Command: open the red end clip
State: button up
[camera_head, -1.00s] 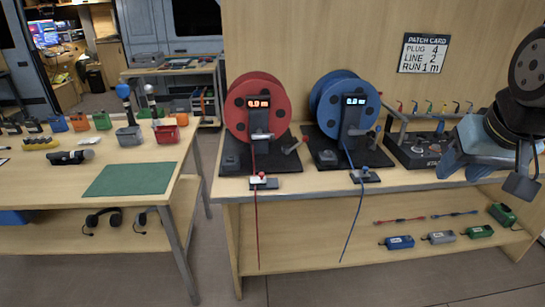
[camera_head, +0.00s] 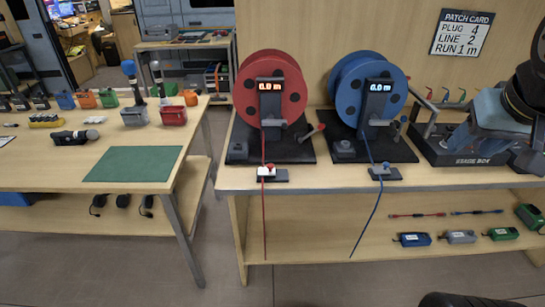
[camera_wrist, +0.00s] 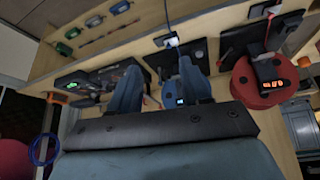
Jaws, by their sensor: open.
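The red end clip (camera_head: 268,171) is a small white clip with a red knob on a dark block at the front edge of the bench, below the red reel (camera_head: 271,92). The red cable runs down from the reel to the clip and hangs below the bench edge. Whether the clip is open or shut is too small to tell. My gripper (camera_wrist: 161,88) is open and empty, its two blue fingers apart. The wrist view looks at the bench upside down, with the red reel (camera_wrist: 262,88) to the right of the fingers and the clip (camera_wrist: 264,11) near the top.
A blue reel (camera_head: 367,90) with its own clip (camera_head: 384,172) and hanging blue cable stands to the right. A stage box (camera_head: 470,150) is further right, partly behind my arm. A lower shelf holds small boxes. A table with a green mat (camera_head: 134,164) stands left, across a floor gap.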

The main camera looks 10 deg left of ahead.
jog(key=w+a+f+n+t, duration=0.1)
jog(key=w+a+f+n, duration=0.15)
jog(key=w, duration=0.55)
jog(key=w+a+f+n+t, duration=0.1)
jog(key=w+f+t, duration=0.15)
jog(key=w, duration=0.55)
jog(key=w+a+f+n+t+y, duration=0.1)
jog(key=w+a+f+n+y, duration=0.3)
jog(key=w+a+f, duration=0.5)
jog(key=n+y, duration=0.4)
jog(key=y, duration=0.4)
send_near(267, 168)
jog(key=shift+g, duration=0.35)
jog(key=w+d+r, duration=0.1)
jog(key=d, duration=0.1)
jog(key=w+d+r, duration=0.1)
jog(key=d, duration=0.1)
jog(key=w+d+r, duration=0.2)
jog(key=d, duration=0.1)
jog(key=shift+d, duration=0.1)
jog(key=s+a+f+y, duration=0.3)
jog(key=s+f, duration=0.1)
jog(key=s, duration=0.1)
jog(key=x, duration=1.4)
jog(key=shift+r, duration=0.4)
jog(key=shift+c, duration=0.3)
grip_shut()
